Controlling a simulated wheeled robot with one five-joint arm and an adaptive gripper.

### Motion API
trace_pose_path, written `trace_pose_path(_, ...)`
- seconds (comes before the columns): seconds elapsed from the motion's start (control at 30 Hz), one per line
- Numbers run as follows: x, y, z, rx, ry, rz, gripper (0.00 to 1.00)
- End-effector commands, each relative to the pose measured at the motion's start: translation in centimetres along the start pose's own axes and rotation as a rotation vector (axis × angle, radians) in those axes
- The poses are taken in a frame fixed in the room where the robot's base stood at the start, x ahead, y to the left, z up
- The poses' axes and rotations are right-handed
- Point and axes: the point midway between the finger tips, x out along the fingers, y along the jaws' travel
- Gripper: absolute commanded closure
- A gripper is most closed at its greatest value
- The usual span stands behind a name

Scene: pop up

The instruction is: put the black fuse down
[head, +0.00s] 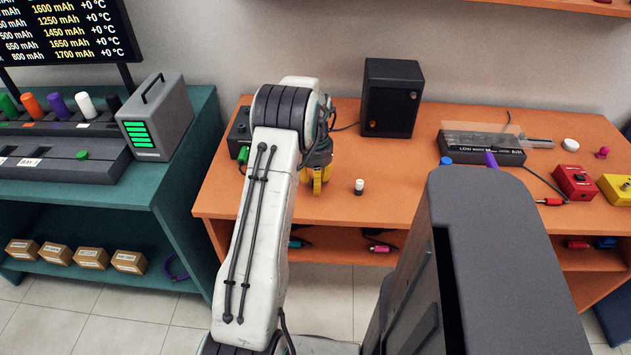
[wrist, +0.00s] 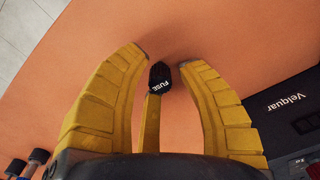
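The black fuse (wrist: 160,77), a small dark cylinder with white "FUSE" lettering, shows between the fingertips in the wrist view. My gripper (wrist: 163,66) has yellow fingers curved around it, with orange tabletop visible in gaps at the left and right of the fuse. The fingers look open, and I cannot tell whether the rear finger touches the fuse. In the head view my gripper (head: 317,182) is low over the left part of the orange table (head: 400,210). The black fuse is hidden there by my gripper and arm.
A white-topped small cylinder (head: 359,187) stands right of my gripper. A black speaker-like box (head: 391,98) stands behind, and a dark device (head: 240,128) is to the left. A black unit (head: 482,145) and red box (head: 575,182) are farther right. Tabletop between is mostly clear.

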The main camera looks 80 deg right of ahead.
Motion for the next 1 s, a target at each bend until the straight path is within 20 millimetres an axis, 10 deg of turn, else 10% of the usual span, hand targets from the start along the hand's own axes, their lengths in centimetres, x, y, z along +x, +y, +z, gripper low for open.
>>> trace_pose_path(0.33, -1.4, 0.0, -0.1, 0.0, 0.004, -0.001, 0.65)
trace_pose_path(1.0, -11.3, -0.1, -0.1, 0.0, 0.003, -0.001, 0.65)
